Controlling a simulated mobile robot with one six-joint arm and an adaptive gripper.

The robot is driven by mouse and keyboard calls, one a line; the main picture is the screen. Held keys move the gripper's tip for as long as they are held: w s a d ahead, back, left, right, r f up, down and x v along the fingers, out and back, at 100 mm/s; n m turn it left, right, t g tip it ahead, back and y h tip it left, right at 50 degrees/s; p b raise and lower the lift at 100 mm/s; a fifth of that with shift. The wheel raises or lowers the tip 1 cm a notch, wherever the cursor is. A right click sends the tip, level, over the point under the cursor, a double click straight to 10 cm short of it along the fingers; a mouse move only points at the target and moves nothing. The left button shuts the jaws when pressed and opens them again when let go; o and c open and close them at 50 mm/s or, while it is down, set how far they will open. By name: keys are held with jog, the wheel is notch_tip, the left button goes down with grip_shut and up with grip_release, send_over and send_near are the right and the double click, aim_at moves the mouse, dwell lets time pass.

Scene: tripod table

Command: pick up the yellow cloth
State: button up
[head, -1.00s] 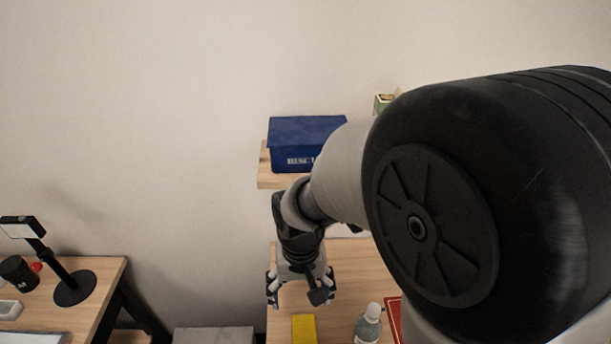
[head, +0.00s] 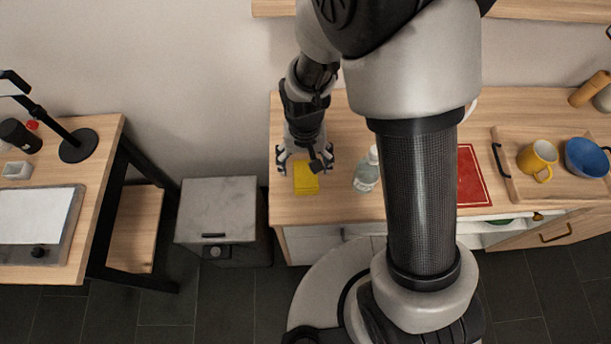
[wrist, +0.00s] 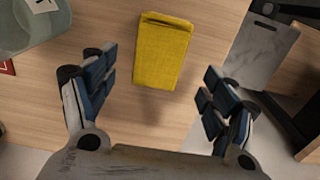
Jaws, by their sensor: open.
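The yellow cloth (head: 306,178) lies folded on the wooden counter near its left front corner. In the wrist view the cloth (wrist: 163,52) is a folded rectangle just beyond the fingertips, roughly midway between them. My gripper (head: 305,166) is at the cloth in the head view, its fingers spread to either side of the cloth's far end. In the wrist view my gripper (wrist: 155,85) is open with nothing between its fingers. How high it is above the counter is hard to tell.
A clear bottle (head: 367,170) stands just right of the cloth, and shows in the wrist view (wrist: 30,25). A red board (head: 472,176), a wooden tray (head: 512,184), a yellow mug (head: 538,158) and a blue bowl (head: 587,158) are farther right. A grey bin (head: 217,208) stands left of the counter.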

aim_at(305, 174)
jog(key=f+b, duration=0.2)
jog(key=f, duration=0.3)
jog(key=shift+s+f, duration=0.1)
jog(key=shift+s, duration=0.1)
jog(key=shift+c, duration=0.3)
jog(key=c, duration=1.1)
jog(key=shift+r, duration=0.2)
notch_tip(305, 174, up, 20)
jog(key=p, duration=0.6)
jog(key=shift+d+f, duration=0.1)
